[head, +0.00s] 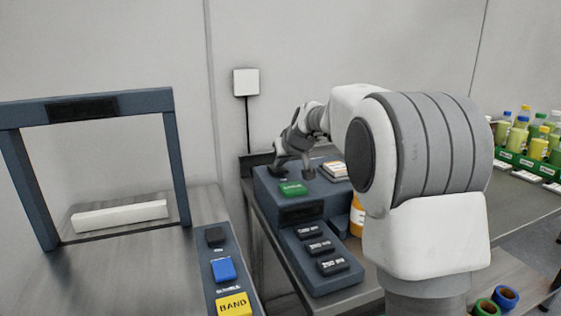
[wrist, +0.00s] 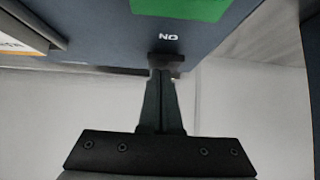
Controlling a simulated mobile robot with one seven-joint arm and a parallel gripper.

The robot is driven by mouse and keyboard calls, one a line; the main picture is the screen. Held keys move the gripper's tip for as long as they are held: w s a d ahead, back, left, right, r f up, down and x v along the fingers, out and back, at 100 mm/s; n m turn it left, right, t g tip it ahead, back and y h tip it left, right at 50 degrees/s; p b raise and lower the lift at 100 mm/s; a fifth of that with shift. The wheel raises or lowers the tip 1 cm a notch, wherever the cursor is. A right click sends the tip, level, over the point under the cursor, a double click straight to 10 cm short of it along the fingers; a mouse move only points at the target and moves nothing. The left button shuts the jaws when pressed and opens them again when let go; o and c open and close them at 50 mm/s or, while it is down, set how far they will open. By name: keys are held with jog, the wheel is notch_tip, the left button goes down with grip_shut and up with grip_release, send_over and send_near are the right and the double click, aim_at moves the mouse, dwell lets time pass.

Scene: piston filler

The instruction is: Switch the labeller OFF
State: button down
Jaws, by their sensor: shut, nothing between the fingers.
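A dark blue machine (head: 275,208) with a green label (head: 292,188) stands on the bench; the label's word is too small to read, so I cannot confirm it is the labeller. In the wrist view the same kind of green panel (wrist: 180,8) shows above a white "ON" mark (wrist: 168,37), which appears upside down. A small dark block (wrist: 166,60), perhaps the switch, sits just below that mark. My gripper (wrist: 161,74) is shut and empty, its fingertips at or against this block; contact is unclear. In the head view my arm reaches over the machine's back, where the fingertips are hard to make out.
Three black labelled blocks (head: 318,246) sit on the machine's front panel. A stack of labels (head: 335,170) lies on its top right. At left stands a dark frame (head: 95,105) with a blue button (head: 223,269) and a yellow BAND button (head: 234,304). Bottles (head: 538,148) stand far right.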

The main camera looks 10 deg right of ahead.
aim_at(281, 169)
notch_tip(281, 169, up, 5)
jog(key=p, duration=0.3)
jog(key=shift+r, duration=0.1)
jog(key=p+v, duration=0.1)
jog(key=v, duration=0.7)
jog(key=shift+r+p, duration=0.3)
jog(key=shift+r, duration=0.3)
jog(key=s+f+m+g+h, duration=0.1)
jog(key=s+f, duration=0.2)
jog(key=s, duration=0.9)
jog(key=s+f+g, duration=0.1)
jog(key=s+f, duration=0.3)
jog(key=s, duration=0.8)
jog(key=s+f+m+g+h, duration=0.1)
jog(key=s+f+g, duration=0.15)
jog(key=s, duration=0.95)
notch_tip(281, 169, up, 15)
jog(key=s+p, duration=0.1)
jog(key=p, duration=1.5)
jog(key=shift+d+r+t+p, duration=0.15)
jog(key=shift+d+t+p, duration=0.2)
jog(key=shift+p, duration=0.05)
